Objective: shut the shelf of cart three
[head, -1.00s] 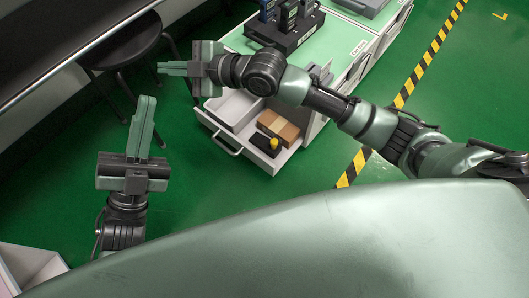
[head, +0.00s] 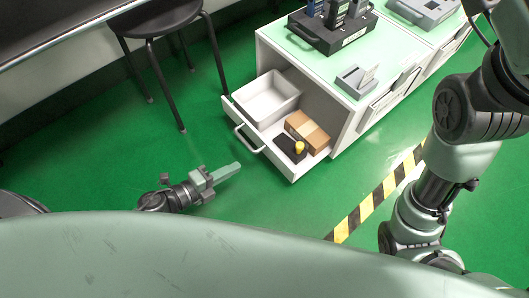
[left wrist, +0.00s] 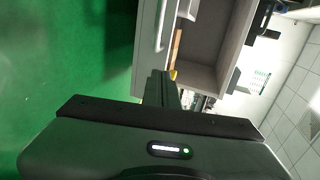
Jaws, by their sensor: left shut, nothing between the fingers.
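A white cart (head: 343,122) stands at the upper middle of the head view. Its low shelf, a pulled-out drawer (head: 279,162), is open towards me, with a bar handle (head: 248,141) on its front. My left gripper (head: 230,170) is shut and empty, in front of the drawer, with its fingers pointing towards the front panel and apart from it in the picture. In the left wrist view the shut fingers (left wrist: 160,88) point at the drawer front (left wrist: 147,45). The right arm shows at the right, but its gripper is out of view. No cart number is readable.
The drawer holds a white bin (head: 268,98), a cardboard box (head: 307,131) and a black item with a yellow top (head: 290,148). A stool (head: 160,20) stands at the upper left. Testers (head: 335,30) stand on the cart top.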

